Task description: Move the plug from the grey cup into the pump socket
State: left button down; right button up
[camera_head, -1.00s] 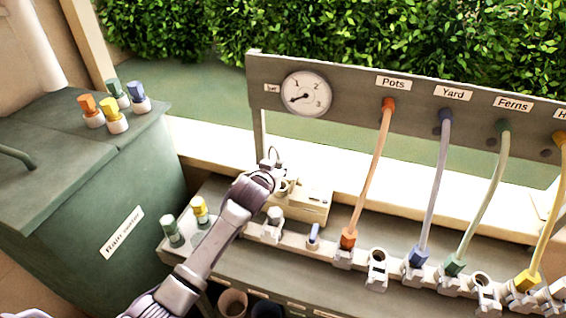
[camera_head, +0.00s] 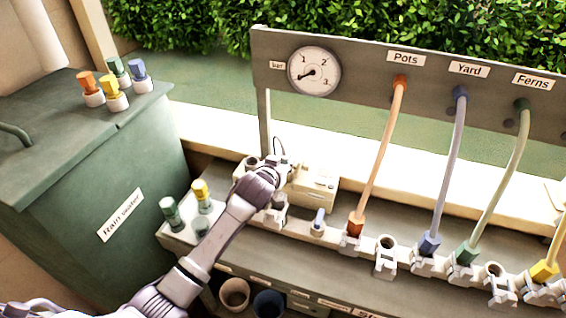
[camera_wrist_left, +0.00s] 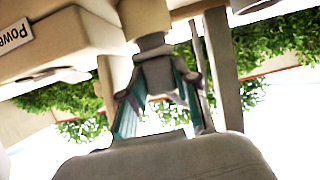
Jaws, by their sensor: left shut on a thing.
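My left arm reaches in from the lower left of the head view. Its gripper (camera_head: 275,164) is at the left side of a cream box (camera_head: 314,190), with a thin dark loop above it. The left wrist view shows the gripper (camera_wrist_left: 160,95) shut, its teal-lined fingers around a grey plug-like piece (camera_wrist_left: 160,74). A pale cylinder (camera_wrist_left: 146,18) meets the piece at its top; I cannot tell whether it is seated in a socket. A grey-brown cup (camera_head: 234,293) stands below the bench front, its inside dark. My right gripper is not in view.
A gauge panel (camera_head: 352,60) stands behind the bench. Coloured hoses, such as the orange one (camera_head: 381,150), run down to a row of sockets. A small tray (camera_head: 174,240) with green and yellow plugs is left of my arm. A blue cup (camera_head: 268,304) stands beside the grey-brown one.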

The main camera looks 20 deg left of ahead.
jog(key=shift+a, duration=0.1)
pick_arm(q)
jog(key=shift+p, duration=0.3)
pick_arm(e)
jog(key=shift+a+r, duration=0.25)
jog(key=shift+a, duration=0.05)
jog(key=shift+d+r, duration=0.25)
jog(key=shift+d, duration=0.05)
pick_arm(q)
jog(key=shift+f, duration=0.6)
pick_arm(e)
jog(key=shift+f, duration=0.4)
pick_arm(q)
jog(key=c, duration=1.1)
grip_release()
jog(key=shift+c, duration=0.2)
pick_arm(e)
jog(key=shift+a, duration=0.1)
